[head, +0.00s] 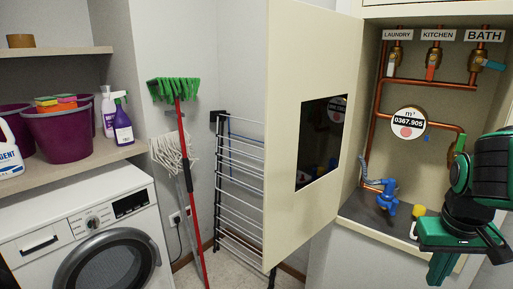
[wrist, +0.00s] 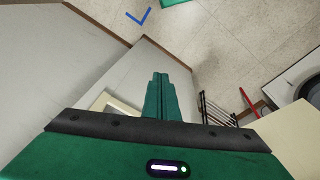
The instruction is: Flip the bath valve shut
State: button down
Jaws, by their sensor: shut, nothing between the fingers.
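The bath valve (head: 479,60) is a brass valve on a copper pipe at the top right of the open cabinet in the head view, under the BATH label (head: 484,36). Its teal lever (head: 493,65) sticks out sideways to the right, across the vertical pipe. My gripper (head: 440,270) is at the lower right of the head view, well below the valve and in front of the cabinet. Its green fingers (wrist: 160,76) are together and empty in the wrist view, pointing over the floor. The valve is not in the wrist view.
The laundry valve (head: 395,55) and kitchen valve (head: 433,57) sit left of the bath valve, levers down. A round meter (head: 408,123) and blue tap (head: 388,195) are lower. The open cabinet door (head: 308,60) stands left. A drying rack (head: 240,185) and washing machine (head: 85,235) are further left.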

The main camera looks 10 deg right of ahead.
jog(key=c, duration=2.4)
grip_release()
jog(key=shift+m+g+y, duration=0.5)
jog(key=shift+m+y, duration=0.2)
jog(key=s+a, duration=0.1)
jog(key=a, duration=0.1)
jog(key=s+a, duration=0.1)
jog(key=shift+s+a+f, duration=0.15)
jog(key=shift+s+f, duration=0.1)
jog(key=shift+s, duration=0.1)
jog(key=o, duration=0.7)
jog(key=shift+s+a, duration=0.3)
jog(key=shift+a, duration=0.05)
jog(key=n+t+h, duration=1.1)
jog(key=h, duration=0.3)
send_near(493, 65)
jog(key=x, duration=1)
jog(key=shift+w+d, duration=0.15)
jog(key=shift+c, duration=0.6)
